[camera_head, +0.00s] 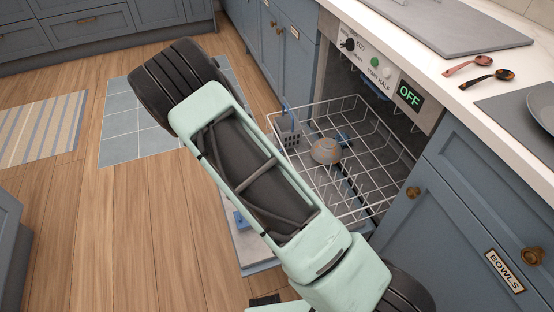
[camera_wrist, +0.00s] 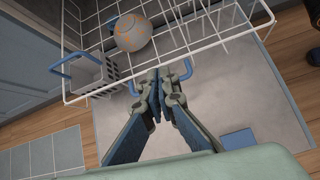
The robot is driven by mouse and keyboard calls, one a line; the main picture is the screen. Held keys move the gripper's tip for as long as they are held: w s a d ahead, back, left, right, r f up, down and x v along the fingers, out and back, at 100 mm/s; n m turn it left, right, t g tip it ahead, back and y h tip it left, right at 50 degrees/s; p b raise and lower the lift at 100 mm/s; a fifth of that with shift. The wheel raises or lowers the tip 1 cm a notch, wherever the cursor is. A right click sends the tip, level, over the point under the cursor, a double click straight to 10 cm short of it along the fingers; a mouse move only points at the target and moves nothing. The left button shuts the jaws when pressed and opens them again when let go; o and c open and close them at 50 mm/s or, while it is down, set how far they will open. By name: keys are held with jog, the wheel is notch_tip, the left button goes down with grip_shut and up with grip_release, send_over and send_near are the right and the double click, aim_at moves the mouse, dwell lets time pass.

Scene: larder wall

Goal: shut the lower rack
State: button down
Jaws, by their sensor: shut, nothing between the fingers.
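The lower rack (camera_head: 352,108), a white wire basket, is pulled out of the dishwasher over its lowered door (camera_wrist: 268,112). A grey bowl (camera_head: 326,151) sits in it; the bowl shows in the wrist view too (camera_wrist: 132,33). A grey cutlery basket (camera_head: 288,134) with a blue handle hangs at one side of the rack, also in the wrist view (camera_wrist: 97,72). My gripper (camera_wrist: 158,80) is shut and empty at the rack's front edge, beside the blue front handle (camera_wrist: 187,70). I cannot tell whether it touches. In the head view my arm hides the gripper.
A blue item (camera_wrist: 239,140) lies on the open door. The control panel (camera_head: 375,62) shows OFF. Cabinets stand on both sides, one labelled BOWLS (camera_head: 504,271). The counter (camera_head: 445,67) holds two spoons. Wooden floor (camera_head: 70,215) is open at left, with two mats.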

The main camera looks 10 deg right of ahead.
jog(key=w+d+f+b, duration=0.1)
jog(key=d+f, duration=0.2)
jog(key=f, duration=0.3)
jog(key=d+f+n+b, duration=0.1)
jog(key=d+f+b, duration=0.1)
jog(key=f, duration=0.4)
jog(key=shift+w+d+f, duration=0.15)
jog(key=shift+w+d, duration=0.2)
jog(key=shift+d, duration=0.2)
